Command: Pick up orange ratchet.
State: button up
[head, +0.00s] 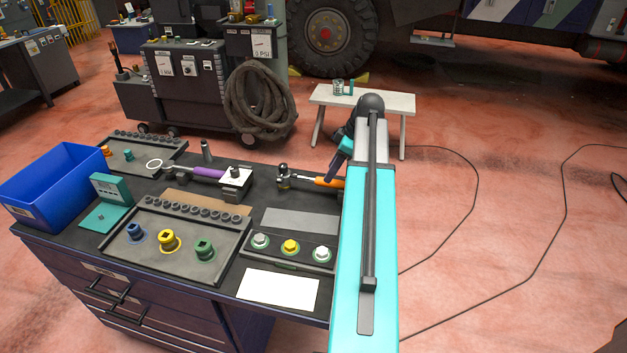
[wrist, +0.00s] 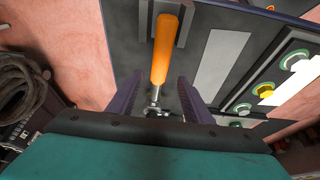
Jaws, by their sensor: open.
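The orange ratchet (head: 327,182) lies on the dark top of the workbench near its right edge, its metal head pointing left in the head view. In the wrist view the orange handle (wrist: 164,48) runs up the picture, with a dark grey holder at its upper end. My gripper (wrist: 158,88) is open, its two dark fingers on either side of the ratchet's metal shaft and the lower handle. No contact shows. In the head view my gripper (head: 336,167) is beside the handle, and my arm hides the handle's right end.
A purple-handled tool (head: 207,173) lies to the left. In front are a tray with coloured sockets (head: 190,260), a strip with three round pieces (head: 290,248) and a white sheet (head: 278,290). A blue bin (head: 62,190) stands at the bench's left.

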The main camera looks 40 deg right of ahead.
aim_at(314, 180)
jog(key=shift+d+p+x, duration=0.2)
jog(key=shift+p+x, duration=0.85)
jog(key=shift+x, duration=1.4)
jog(key=shift+s+f, duration=0.1)
grip_shut()
